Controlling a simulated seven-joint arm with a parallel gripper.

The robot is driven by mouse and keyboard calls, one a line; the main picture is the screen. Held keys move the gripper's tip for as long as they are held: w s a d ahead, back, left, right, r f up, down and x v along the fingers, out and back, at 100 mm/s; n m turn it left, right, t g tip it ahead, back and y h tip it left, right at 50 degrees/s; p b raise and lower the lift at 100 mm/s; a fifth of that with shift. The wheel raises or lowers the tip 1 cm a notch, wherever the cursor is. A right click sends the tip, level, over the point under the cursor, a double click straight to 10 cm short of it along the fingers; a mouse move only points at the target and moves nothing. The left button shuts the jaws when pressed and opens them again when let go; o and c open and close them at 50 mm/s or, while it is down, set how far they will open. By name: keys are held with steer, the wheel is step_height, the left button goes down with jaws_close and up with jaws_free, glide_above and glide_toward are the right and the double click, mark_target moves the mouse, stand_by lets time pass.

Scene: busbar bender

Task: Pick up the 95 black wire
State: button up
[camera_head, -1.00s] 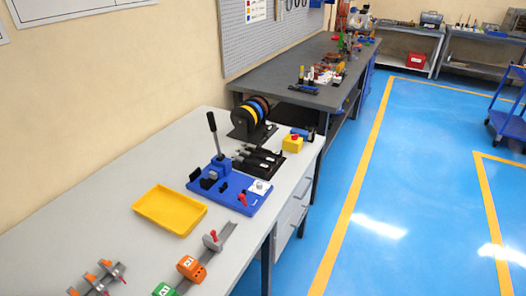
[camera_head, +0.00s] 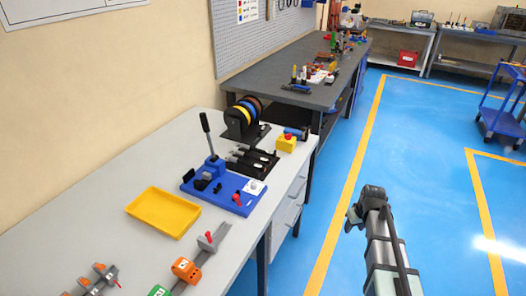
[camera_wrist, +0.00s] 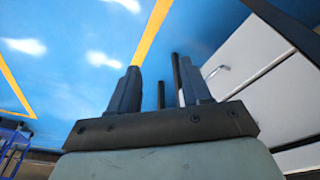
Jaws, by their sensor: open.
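My gripper (camera_head: 352,220) is out over the blue floor, to the right of the light grey bench, and well apart from everything on it. In the wrist view my gripper (camera_wrist: 158,80) is open, with nothing between its two fingers. A black rack (camera_head: 250,162) holding several dark pieces with pale ends stands on the bench behind the blue bending tool. Behind it is a black stand of coloured spools (camera_head: 245,115). I cannot read any label, so I cannot tell which piece is the 95 black wire.
The blue bending tool (camera_head: 222,187) has an upright lever. Beside it are a yellow tray (camera_head: 163,212) and a yellow box with a red button (camera_head: 286,143). An orange block (camera_head: 186,270) sits on a rail in front. White drawers (camera_head: 288,208) form the bench's right side.

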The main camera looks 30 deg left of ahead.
steer(key=w+a+r+n, duration=0.3)
steer(key=w+a+r, duration=0.3)
steer(key=a, duration=0.5)
steer(key=n+t+y, duration=0.2)
steer(key=n+y, duration=0.1)
steer(key=n, duration=0.5)
glide_toward(265, 153)
steer(key=shift+w+a+r+x, duration=0.1)
steer(key=shift+x, duration=1.25)
steer(key=shift+w+a+r+x, duration=0.1)
steer(key=shift+x, duration=1.25)
steer(key=shift+w+a+x, duration=0.1)
steer(key=shift+x, duration=1.25)
jaws_close()
